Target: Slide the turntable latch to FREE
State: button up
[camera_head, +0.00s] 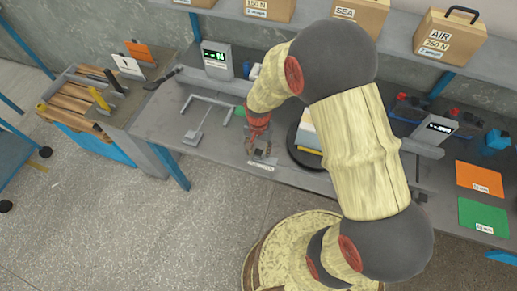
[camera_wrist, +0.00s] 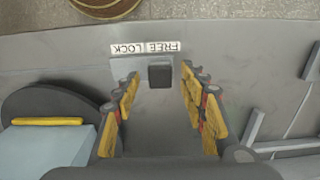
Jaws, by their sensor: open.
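The latch is a dark square knob (camera_wrist: 160,75) on a grey plate (camera_wrist: 124,68) near the bench's front edge. My gripper (camera_wrist: 160,82) is open, with a finger on each side of the knob in this view; contact is not visible. In the head view my gripper (camera_head: 262,151) points down by the label plate (camera_head: 262,167). The turntable is a dark disc (camera_wrist: 40,98), partly hidden by my arm in the head view.
A pale box (camera_wrist: 45,146) with a yellow bar (camera_wrist: 47,122) is on the turntable. A grey bracket frame (camera_head: 196,134) lies left of my gripper. A display (camera_head: 216,61) stands behind. A shelf with boxes (camera_head: 357,15) runs along the back.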

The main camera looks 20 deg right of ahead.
aim_at(259, 152)
notch_tip(259, 152, up, 12)
dwell(0.6)
dwell(0.5)
